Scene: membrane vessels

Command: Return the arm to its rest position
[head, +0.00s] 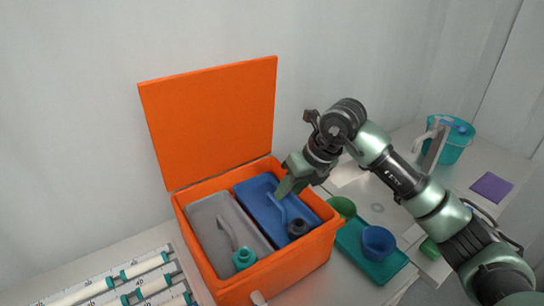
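My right arm comes in from the lower right and reaches across to the orange box. My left gripper is not in view.
A teal tray (350,246) with a green cup (342,207) and a blue cup (378,242) stands right. White tubes lie lower left; a teal bucket (452,150) stands back right.

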